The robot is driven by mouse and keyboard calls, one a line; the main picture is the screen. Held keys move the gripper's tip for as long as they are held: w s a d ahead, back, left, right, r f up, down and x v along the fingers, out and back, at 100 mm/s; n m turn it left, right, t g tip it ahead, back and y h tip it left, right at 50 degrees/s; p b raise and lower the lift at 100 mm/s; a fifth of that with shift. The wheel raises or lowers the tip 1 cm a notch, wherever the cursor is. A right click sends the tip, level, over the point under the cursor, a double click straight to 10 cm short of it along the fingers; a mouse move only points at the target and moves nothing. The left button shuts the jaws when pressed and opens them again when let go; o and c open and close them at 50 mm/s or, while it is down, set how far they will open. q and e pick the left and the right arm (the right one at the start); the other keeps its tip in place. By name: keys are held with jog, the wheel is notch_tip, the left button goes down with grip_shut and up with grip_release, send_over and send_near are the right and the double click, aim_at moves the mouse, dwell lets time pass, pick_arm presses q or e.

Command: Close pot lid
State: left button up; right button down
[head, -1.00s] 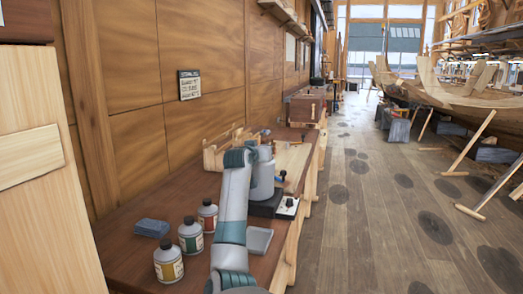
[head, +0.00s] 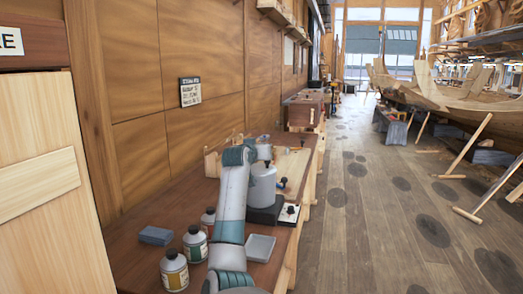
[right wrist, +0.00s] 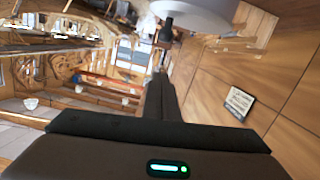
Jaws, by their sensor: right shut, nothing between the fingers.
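A grey cylindrical pot (head: 262,188) stands upright on a black hotplate (head: 264,215) on the bench. A dark knob (head: 267,163) shows at the pot's top, where the lid is; I cannot tell how the lid's rim meets the pot. In the right wrist view, which is roughly upside down, the pale lid or pot top (right wrist: 205,12) and the black knob (right wrist: 166,31) are at the upper edge. My right gripper's dark fingers (right wrist: 160,80) are shut and empty, close to the knob; contact is unclear. My left gripper is out of view.
Three bottles, including a yellow-labelled one (head: 174,270), and a blue block (head: 155,235) stand left of my arm. A wooden wall is behind; open floor (head: 350,220) is at right.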

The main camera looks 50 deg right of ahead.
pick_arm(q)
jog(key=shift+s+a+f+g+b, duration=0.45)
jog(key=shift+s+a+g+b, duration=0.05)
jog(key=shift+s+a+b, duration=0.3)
pick_arm(e)
jog(key=f+v, duration=0.1)
jog(key=v, duration=0.7)
jog(key=shift+a+r, duration=0.3)
jog(key=shift+r, duration=0.1)
jog(key=shift+s, duration=0.1)
